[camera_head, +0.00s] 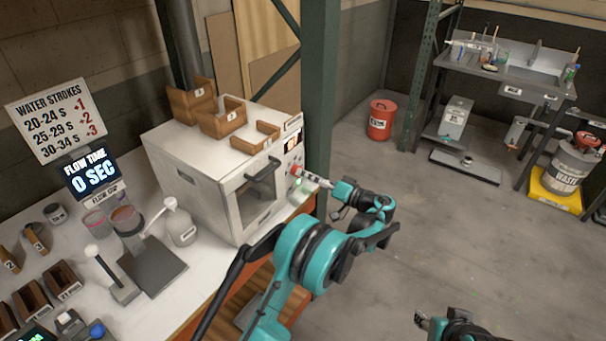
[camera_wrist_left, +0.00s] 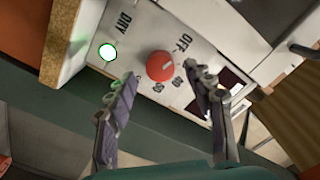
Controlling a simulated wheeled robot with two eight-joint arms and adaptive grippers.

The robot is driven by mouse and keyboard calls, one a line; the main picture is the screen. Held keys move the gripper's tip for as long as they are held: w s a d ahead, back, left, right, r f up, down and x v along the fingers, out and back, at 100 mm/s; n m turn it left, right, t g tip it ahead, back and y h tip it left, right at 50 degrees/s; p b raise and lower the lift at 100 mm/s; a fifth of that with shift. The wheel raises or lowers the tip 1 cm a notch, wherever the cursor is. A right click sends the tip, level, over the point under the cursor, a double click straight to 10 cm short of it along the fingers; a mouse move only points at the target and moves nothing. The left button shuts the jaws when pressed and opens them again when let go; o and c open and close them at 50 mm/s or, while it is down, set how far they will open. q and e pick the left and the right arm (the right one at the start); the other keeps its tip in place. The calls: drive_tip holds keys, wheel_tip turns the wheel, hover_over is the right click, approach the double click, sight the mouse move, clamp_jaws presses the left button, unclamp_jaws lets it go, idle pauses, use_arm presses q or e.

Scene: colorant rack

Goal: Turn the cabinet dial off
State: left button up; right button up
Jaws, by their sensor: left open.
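The white cabinet (camera_head: 205,205) stands on the bench with its door closed. Its red dial (camera_head: 296,170) is on the panel right of the door. In the left wrist view the red dial (camera_wrist_left: 161,67) has a short pale mark; labels DRY, OFF and numbers surround it. I cannot tell exactly which label the mark points to. A green-ringed white light (camera_wrist_left: 107,52) is beside it. My left gripper (camera_head: 312,178) is right in front of the dial; in the wrist view its open fingers (camera_wrist_left: 162,78) lie on either side of it. My right gripper (camera_head: 422,320) is low, away from the cabinet.
Brown wooden trays (camera_head: 222,117) sit on the cabinet. A green post (camera_head: 318,100) stands just behind its right side. The floor (camera_head: 440,230) to the right is clear.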

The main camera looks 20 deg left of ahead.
use_arm(q)
drive_tip(key=v, duration=0.9)
drive_tip(key=shift+d, duration=0.2)
drive_tip(key=s+a+r+m+g+h, duration=0.1)
drive_tip(key=s+a+r+m+h, duration=0.35)
drive_tip(key=s+a+h, duration=0.5)
drive_tip(key=s+f+t+h, duration=0.1)
drive_tip(key=s+f+h, duration=0.2)
drive_tip(key=s, duration=0.9)
drive_tip(key=s+d+f+t+h, duration=0.1)
drive_tip(key=s+h, duration=0.3)
drive_tip(key=s, duration=0.7)
drive_tip(key=shift+s+d+f+m, duration=0.15)
drive_tip(key=shift+s+f+m, duration=0.25)
drive_tip(key=shift+f, duration=0.45)
drive_tip(key=shift+h, duration=0.25)
